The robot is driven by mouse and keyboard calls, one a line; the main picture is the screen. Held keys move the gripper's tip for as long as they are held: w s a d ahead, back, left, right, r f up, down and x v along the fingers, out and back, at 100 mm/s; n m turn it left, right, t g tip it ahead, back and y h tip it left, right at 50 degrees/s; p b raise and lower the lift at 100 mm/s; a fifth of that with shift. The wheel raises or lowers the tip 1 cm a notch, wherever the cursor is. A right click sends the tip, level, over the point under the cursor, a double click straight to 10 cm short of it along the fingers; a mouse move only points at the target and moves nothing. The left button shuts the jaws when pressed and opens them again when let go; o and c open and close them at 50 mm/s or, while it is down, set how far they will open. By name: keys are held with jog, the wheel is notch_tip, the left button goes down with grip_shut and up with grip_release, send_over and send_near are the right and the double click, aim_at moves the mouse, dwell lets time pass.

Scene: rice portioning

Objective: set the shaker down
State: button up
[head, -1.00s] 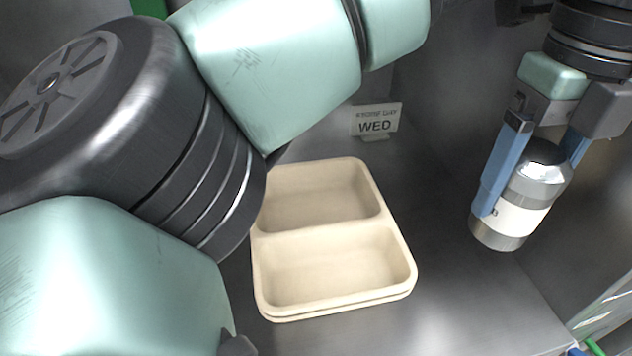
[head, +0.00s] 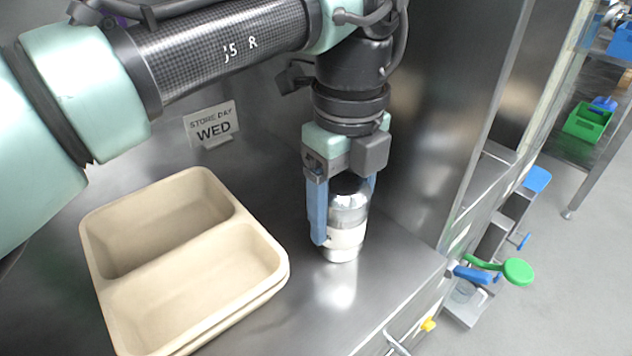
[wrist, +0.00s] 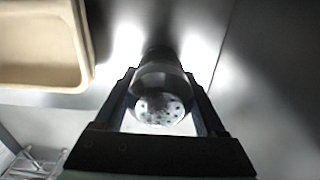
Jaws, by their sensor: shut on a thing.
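The shaker (head: 345,236) is a metal cylinder with a pale band, upright at the right part of the steel counter in the head view. My gripper (head: 342,215) is shut on it, with one blue finger on each side. The shaker's base is at or very near the counter top; I cannot tell whether it touches. In the wrist view the shaker's perforated top (wrist: 160,108) shows between the two fingers (wrist: 162,110).
A beige two-compartment tray (head: 262,238), empty, stands left of the shaker. A sign reading WED (head: 212,127) stands behind it. A steel wall (head: 445,120) rises close behind and right of the shaker. Bare counter (head: 300,310) lies in front.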

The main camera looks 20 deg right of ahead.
jog(key=o, duration=1.4)
jog(key=shift+c, duration=0.2)
notch_tip(320, 180, up, 12)
jog(key=p, duration=0.3)
jog(key=shift+r, duration=0.1)
jog(key=shift+s, duration=0.1)
